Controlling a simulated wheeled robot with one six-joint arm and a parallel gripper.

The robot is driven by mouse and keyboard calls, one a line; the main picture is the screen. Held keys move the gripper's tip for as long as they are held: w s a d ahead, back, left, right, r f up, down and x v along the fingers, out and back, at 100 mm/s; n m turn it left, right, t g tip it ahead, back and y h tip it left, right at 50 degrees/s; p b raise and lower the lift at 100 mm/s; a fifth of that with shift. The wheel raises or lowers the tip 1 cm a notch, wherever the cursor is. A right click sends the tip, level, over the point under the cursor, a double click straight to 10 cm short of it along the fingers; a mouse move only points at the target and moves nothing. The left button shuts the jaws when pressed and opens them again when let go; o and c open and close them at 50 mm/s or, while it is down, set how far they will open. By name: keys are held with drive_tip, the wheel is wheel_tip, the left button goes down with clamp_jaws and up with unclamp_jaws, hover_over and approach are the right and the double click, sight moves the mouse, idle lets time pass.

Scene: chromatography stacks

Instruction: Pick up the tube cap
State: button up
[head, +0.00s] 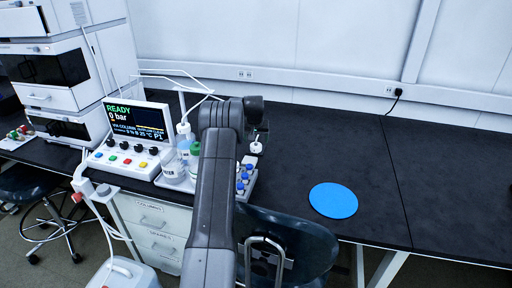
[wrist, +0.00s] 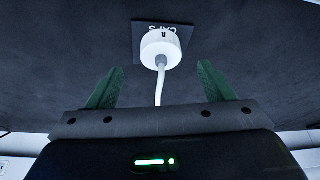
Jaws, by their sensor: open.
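The tube cap (wrist: 160,48) is white and round, with a thin white tube running from it toward my gripper's body in the wrist view. It is at a dark square marked CAPS (wrist: 171,30), whose lettering appears upside down. My gripper (wrist: 158,72) is open, its two green fingers apart and nothing clamped between them. The cap appears just beyond the fingertips, roughly centred between them. In the head view the cap (head: 256,148) shows as a small white piece on the black bench, just below my wrist. My fingers are hard to make out there.
Left of my arm stand bottles (head: 184,136) and a control panel with a lit screen (head: 138,120). A rack of blue-capped vials (head: 243,178) is close by the cap. A blue disc (head: 333,200) lies to the right, with clear bench around it.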

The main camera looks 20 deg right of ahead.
sight(256, 145)
drive_tip(key=shift+p+x, duration=0.5)
drive_tip(key=shift+x, duration=1.9)
drive_tip(key=c, duration=1.1)
